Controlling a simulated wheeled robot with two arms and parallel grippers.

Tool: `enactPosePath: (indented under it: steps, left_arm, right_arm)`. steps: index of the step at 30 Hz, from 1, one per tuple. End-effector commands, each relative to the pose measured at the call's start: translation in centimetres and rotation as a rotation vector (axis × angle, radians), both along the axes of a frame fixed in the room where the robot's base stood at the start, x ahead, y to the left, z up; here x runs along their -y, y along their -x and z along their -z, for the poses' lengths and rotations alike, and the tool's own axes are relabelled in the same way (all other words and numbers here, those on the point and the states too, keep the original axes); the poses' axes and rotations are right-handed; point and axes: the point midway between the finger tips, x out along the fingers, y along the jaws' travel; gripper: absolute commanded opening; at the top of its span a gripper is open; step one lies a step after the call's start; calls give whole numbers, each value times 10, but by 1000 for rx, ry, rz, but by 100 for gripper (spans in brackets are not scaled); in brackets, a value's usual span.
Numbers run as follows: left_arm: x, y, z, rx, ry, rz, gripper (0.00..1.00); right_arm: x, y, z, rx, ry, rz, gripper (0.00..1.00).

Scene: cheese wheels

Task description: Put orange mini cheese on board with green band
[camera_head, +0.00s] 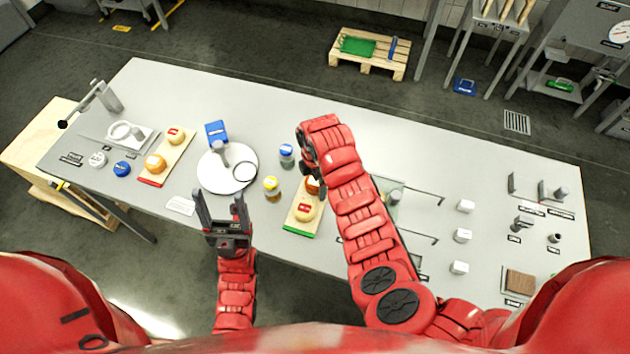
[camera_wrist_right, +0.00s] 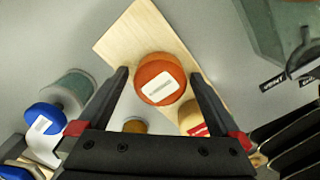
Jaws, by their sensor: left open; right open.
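The orange mini cheese (camera_wrist_right: 158,79) has a white label and sits on the pale wooden board (camera_wrist_right: 140,35) in the right wrist view. In the head view the cheese (camera_head: 313,186) is partly hidden by my right arm. The board with green band (camera_head: 299,235) also carries a yellow cheese with a red label (camera_head: 305,210). My right gripper (camera_wrist_right: 160,78) is open, with one finger on each side of the orange cheese. Whether the fingers touch it cannot be told. My left gripper (camera_head: 220,200) is open and empty near the table's front edge, left of the board.
A yellow-lidded jar (camera_head: 271,187) and a blue-lidded jar (camera_head: 286,154) stand left of the board. A round white plate (camera_head: 212,180) lies further left, then a red-banded board (camera_head: 150,181) with two cheeses. White blocks (camera_head: 462,236) stand to the right.

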Motion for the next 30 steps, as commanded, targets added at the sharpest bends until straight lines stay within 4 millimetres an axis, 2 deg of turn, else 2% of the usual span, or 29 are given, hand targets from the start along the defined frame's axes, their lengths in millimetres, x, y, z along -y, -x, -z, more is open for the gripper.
enactPosePath:
  steps: [5, 8, 12, 15, 17, 19, 24, 30]
  left_arm:
    - [0, 0, -6, 0, 0, 0, 69]
    - [0, 0, 2, 0, 0, 0, 69]
    - [0, 0, 13, 0, 0, 0, 69]
    - [0, 0, 22, 0, 0, 0, 69]
    - [0, 0, 3, -1, 0, 0, 69]
    - [0, 0, -7, 1, 0, 0, 69]
    - [0, 0, -16, 0, 0, 0, 69]
    - [0, 0, -19, 0, 0, 0, 69]
  right_arm:
    - [0, 0, -5, 0, 0, 0, 100]
    - [0, -1, -7, 1, -2, 1, 100]
    - [0, -2, -24, 6, -2, 0, 100]
    - [0, -3, -47, 11, -3, 1, 100]
    - [-1, 0, -70, 1, 2, -4, 100]
    - [-1, 0, -86, 1, 2, -3, 100]
    - [0, 0, -107, 0, 2, 0, 100]
    - [0, 1, -120, -2, 1, 0, 100]
